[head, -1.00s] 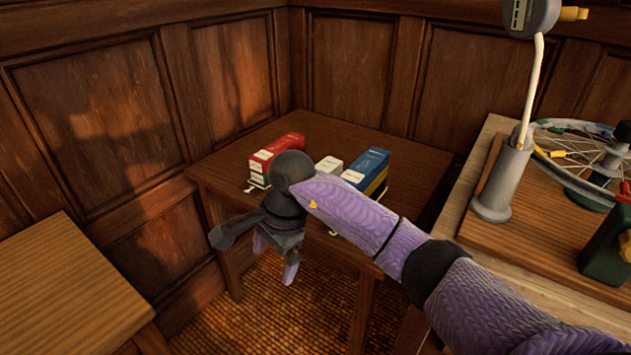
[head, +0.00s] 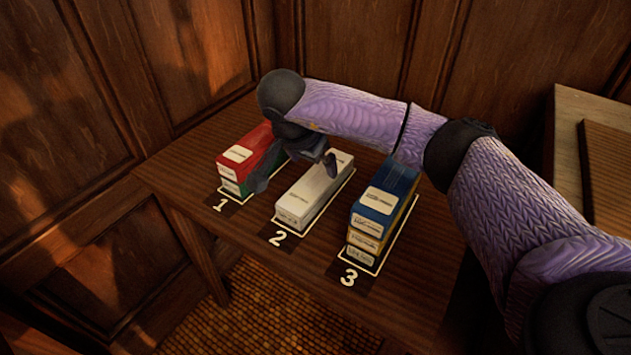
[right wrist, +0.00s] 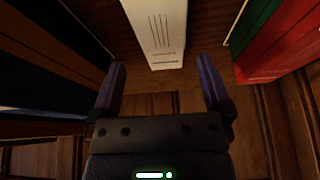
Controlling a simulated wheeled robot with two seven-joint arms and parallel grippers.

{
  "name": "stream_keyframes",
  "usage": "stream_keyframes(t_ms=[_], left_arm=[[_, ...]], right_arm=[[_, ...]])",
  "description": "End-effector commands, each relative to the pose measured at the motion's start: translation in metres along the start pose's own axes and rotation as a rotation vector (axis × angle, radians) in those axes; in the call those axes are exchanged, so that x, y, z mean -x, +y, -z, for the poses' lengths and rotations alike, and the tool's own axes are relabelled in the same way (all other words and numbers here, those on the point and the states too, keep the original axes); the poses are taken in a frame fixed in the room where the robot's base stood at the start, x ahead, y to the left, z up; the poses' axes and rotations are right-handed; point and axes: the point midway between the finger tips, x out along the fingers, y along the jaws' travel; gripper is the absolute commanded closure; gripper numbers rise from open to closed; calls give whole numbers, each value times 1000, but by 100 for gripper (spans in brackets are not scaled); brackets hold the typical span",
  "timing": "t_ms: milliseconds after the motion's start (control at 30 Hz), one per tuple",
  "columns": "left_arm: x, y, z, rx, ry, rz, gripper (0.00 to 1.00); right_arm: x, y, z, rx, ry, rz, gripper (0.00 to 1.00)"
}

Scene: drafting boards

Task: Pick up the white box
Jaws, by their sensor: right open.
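The white box (head: 314,190) lies flat on the small dark table, alone in the slot marked 2. My right gripper (head: 311,160) is above the far part of the white box and partly covers it. In the right wrist view, the gripper (right wrist: 162,68) is open, its purple fingers spread with nothing held. The white box (right wrist: 158,30) lines up with the gap between the fingers, just beyond their tips. I cannot tell whether they touch it. My left gripper is not in view.
A stack with red and green boxes (head: 240,165) stands in slot 1, left of the white box. A stack with blue and yellow boxes (head: 382,208) stands in slot 3, to its right. Wood-panelled walls (head: 60,80) close off the back and left. The table's front strip is clear.

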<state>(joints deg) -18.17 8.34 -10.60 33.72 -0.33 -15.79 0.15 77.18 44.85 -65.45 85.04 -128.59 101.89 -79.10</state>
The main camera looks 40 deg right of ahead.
Motion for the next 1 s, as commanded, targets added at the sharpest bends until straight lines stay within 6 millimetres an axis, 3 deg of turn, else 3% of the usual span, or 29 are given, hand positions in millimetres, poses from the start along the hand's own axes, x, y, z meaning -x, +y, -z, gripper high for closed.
stream_keyframes(t_ms=[33, 300, 533, 1000], left_arm=[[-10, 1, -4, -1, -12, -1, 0], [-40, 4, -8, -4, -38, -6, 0], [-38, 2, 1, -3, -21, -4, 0], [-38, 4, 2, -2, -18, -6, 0]], right_arm=[[-16, 0, -3, 1, -2, -7, 0], [-66, -1, -8, 1, -3, -7, 0], [-64, -1, -5, 0, 0, 0, 0], [-64, -1, -5, 0, -1, 0, 97]])
